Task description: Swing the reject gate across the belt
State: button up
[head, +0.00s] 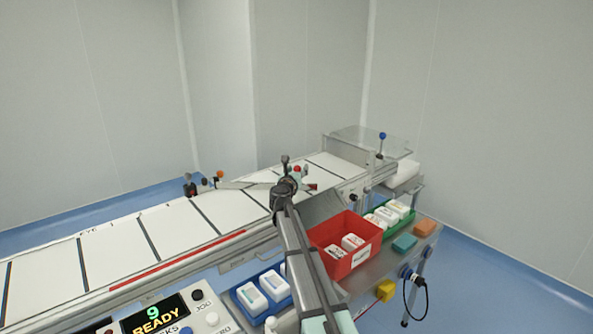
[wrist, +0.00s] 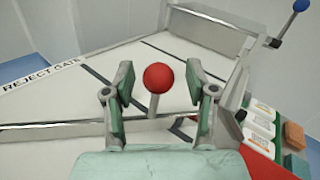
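In the wrist view a red ball knob (wrist: 158,77) on a short grey stem stands between the fingers of my gripper (wrist: 160,88). The fingers are open, with a gap on each side of the ball. A "REJECT GATE" label (wrist: 42,76) runs along the left edge of the white surface. In the head view my gripper (head: 286,171) is over the belt (head: 180,226), and the red knob (head: 297,169) shows just beside it. A thin metal plate (head: 240,185), perhaps the gate, lies left of my gripper; its right end is hidden.
A red bin (head: 330,233), a blue tray (head: 242,303) and a green tray (head: 408,219) hold white packs along the belt's near side. Posts with dark and orange knobs (head: 220,174) stand left. A clear cover (head: 370,142) and blue-knobbed lever (head: 382,136) stand at the far right.

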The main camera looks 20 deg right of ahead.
jog(key=shift+w, duration=0.1)
jog(key=v, duration=1.2)
